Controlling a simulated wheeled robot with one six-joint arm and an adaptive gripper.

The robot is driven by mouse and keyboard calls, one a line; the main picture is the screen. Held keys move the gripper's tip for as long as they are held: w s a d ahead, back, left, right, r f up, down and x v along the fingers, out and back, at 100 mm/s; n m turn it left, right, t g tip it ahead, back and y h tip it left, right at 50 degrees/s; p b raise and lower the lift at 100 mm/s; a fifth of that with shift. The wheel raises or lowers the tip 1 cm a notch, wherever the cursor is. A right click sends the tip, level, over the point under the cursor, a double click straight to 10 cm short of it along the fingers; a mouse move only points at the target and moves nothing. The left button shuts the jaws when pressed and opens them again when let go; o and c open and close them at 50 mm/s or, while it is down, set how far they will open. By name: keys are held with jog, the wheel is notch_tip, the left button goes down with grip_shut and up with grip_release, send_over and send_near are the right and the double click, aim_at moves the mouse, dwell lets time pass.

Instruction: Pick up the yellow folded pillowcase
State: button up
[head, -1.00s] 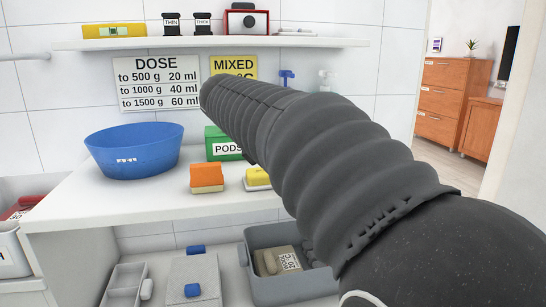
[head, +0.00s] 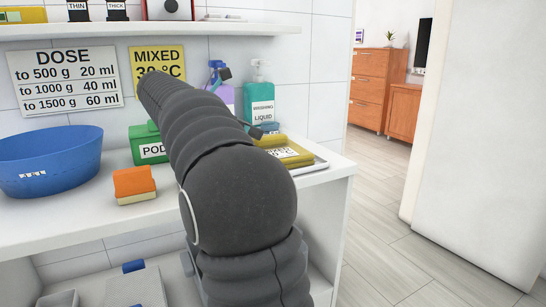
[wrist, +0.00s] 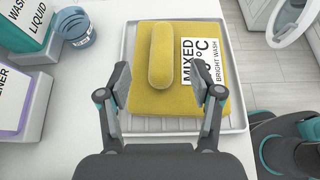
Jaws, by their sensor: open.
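The yellow folded pillowcase (wrist: 150,95) lies flat on a pale ribbed tray in the wrist view, with a white label reading MIXED and BRIGHT WASH and a raised yellow roll on top. It also shows in the head view (head: 293,155), partly hidden behind my arm. My gripper (wrist: 166,84) is open and empty, its two fingers spread over the pillowcase, one near its left edge and one over its right part. I cannot tell whether the fingers touch the cloth.
The tray (wrist: 180,125) sits at the counter's right end. A washing liquid bottle (head: 261,105), a purple bottle (head: 226,97), a green pods box (head: 147,147), an orange-and-white block (head: 134,184) and a blue basin (head: 50,160) stand nearby. Open floor (head: 380,230) lies right of the counter.

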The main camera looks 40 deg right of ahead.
aim_at(264, 136)
jog(key=shift+b+x, duration=0.5)
jog(key=shift+x, duration=2.8)
jog(key=shift+s+a, duration=0.1)
jog(key=shift+s, duration=0.05)
grip_shut()
